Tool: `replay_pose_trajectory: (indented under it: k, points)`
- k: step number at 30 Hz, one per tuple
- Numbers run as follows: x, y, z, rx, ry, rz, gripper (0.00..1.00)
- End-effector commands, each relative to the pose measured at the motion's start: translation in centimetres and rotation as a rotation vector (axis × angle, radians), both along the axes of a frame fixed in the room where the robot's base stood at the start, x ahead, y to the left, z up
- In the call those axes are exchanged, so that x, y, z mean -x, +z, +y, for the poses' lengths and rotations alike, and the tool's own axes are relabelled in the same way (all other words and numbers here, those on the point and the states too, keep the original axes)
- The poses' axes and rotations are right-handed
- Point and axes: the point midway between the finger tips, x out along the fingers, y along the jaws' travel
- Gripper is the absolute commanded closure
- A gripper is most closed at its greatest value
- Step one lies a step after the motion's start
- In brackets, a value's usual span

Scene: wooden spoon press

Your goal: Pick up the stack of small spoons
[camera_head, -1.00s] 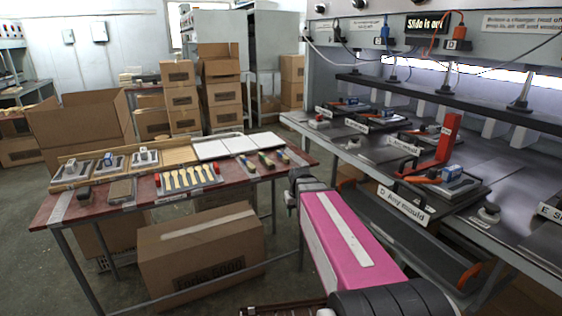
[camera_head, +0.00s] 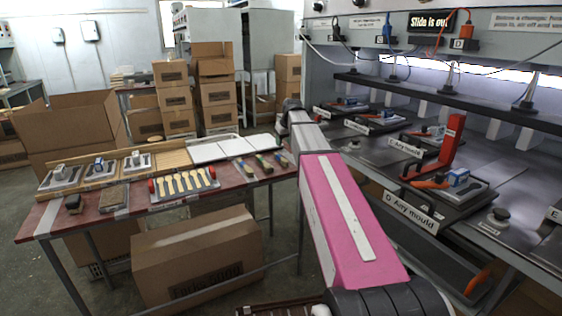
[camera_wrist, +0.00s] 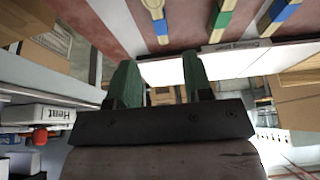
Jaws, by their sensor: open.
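Three small bundles of wooden pieces with coloured bands lie on the red table (camera_head: 40,222), right of the spoon rack: a left one (camera_head: 243,166), a middle one (camera_head: 263,164) and a right one (camera_head: 281,160). The wrist view shows them along the top: one blue-banded (camera_wrist: 158,22), one green (camera_wrist: 222,18), one blue (camera_wrist: 282,12). I cannot tell which is the stack of small spoons. My gripper (camera_wrist: 159,60) has its two green fingers apart with nothing between them. It is clear of the bundles. In the head view my gripper cannot be made out past my arm.
A rack of several pale wooden spoons (camera_head: 184,183) lies at the table's front. White panels (camera_head: 205,153) lie behind it. Moulds on trays (camera_head: 60,176) stand at left. The press bench (camera_head: 480,228) is at right. Cardboard boxes (camera_head: 195,255) stand below and behind the table.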

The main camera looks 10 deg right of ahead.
Motion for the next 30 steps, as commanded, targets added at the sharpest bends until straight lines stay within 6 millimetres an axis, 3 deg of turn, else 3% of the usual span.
replay_pose_trajectory:
  k: [7, 16, 24, 30]
  points:
    - [-1.4, -3.4, 0.4, 0.0, -0.001, 0.002, 0.54]
    - [-2.1, -5.4, 0.7, 0.0, -0.001, 0.002, 0.54]
    - [-3.5, -8.8, 1.1, 0.0, -0.001, 0.002, 0.54]
    - [-3.5, -9.2, 1.1, 0.001, -0.001, 0.0, 0.54]
